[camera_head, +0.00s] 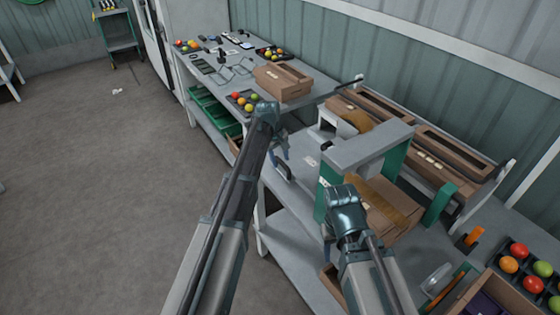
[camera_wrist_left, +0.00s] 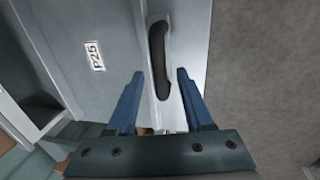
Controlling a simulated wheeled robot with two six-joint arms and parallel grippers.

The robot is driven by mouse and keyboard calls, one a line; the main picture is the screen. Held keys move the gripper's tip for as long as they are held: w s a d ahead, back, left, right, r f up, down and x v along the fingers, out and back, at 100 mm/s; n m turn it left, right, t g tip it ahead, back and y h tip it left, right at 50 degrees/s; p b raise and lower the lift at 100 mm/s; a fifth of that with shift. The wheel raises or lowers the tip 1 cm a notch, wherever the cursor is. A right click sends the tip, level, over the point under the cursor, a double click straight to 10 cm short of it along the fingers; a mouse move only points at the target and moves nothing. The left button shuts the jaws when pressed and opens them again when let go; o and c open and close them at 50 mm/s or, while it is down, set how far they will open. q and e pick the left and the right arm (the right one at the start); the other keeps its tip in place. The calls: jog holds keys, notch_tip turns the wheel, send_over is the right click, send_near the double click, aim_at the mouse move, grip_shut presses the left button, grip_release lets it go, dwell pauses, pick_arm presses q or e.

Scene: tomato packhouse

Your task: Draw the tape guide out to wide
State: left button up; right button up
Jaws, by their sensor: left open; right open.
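A black handle (camera_head: 284,173), perhaps the tape guide's pull, sits at the bench's near edge by the grey and green carton machine (camera_head: 372,146). I cannot make out the tape guide itself for certain. My left gripper (camera_head: 281,150) is open just above the handle. In the left wrist view, the handle (camera_wrist_left: 158,60) runs up between the two blue fingertips (camera_wrist_left: 160,73); I see no finger closed on it. My right gripper (camera_head: 345,205) is over the machine's near side, with its fingers mostly hidden behind its own wrist.
A P25 label (camera_wrist_left: 95,56) is on the grey surface beside the handle. A brown carton (camera_head: 385,205) lies in the machine. Another carton (camera_head: 283,82) and a tomato tray (camera_head: 243,103) stand on the back bench.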

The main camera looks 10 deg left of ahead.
pick_arm(q)
grip_shut()
dwell(1.3)
